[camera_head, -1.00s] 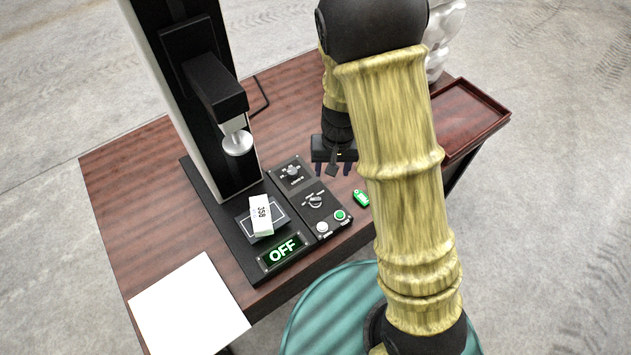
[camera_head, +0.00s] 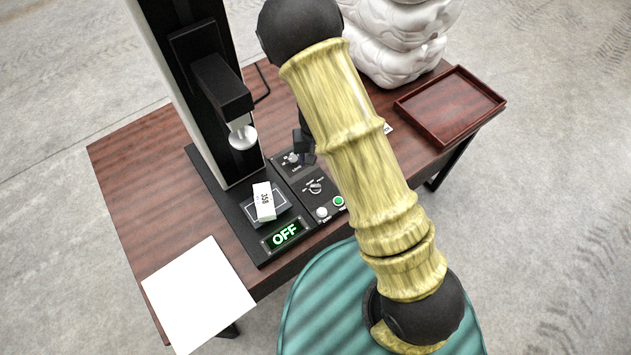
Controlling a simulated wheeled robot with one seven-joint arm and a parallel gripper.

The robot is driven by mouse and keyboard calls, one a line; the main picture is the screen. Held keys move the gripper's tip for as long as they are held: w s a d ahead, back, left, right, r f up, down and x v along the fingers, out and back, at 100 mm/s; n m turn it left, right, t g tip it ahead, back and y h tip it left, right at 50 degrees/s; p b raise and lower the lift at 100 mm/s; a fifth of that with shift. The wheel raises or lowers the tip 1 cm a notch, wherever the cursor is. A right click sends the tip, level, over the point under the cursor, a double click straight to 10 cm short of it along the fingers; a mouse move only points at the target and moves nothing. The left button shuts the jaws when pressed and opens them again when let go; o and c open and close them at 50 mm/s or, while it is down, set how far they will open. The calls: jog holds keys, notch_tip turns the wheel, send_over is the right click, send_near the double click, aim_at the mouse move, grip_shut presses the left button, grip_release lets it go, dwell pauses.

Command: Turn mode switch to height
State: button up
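The control panel (camera_head: 311,205) lies at the right of the black device base on the table. It carries an upper knob (camera_head: 292,158) and a lower knob (camera_head: 315,187), each with small markings too small to read; I cannot tell which is the mode switch. Below them are a white button (camera_head: 321,212) and a green button (camera_head: 338,201). The display (camera_head: 285,235) reads OFF. My gripper (camera_head: 306,150) is close to the upper knob, at its right, mostly hidden behind my arm. Its finger opening and any contact with the knob cannot be made out.
The black and white column with its overhanging head (camera_head: 240,136) stands left of the panel. A white box marked 358 (camera_head: 264,201) rests on the base plate. A white sheet (camera_head: 198,295) lies front left. A red-brown tray (camera_head: 450,106) and white sculpted object (camera_head: 395,40) are at right and back.

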aim_at(316, 185)
notch_tip(316, 185, down, 15)
jog(key=shift+r+p, duration=0.15)
jog(key=shift+p, duration=0.95)
jog(key=c, duration=1)
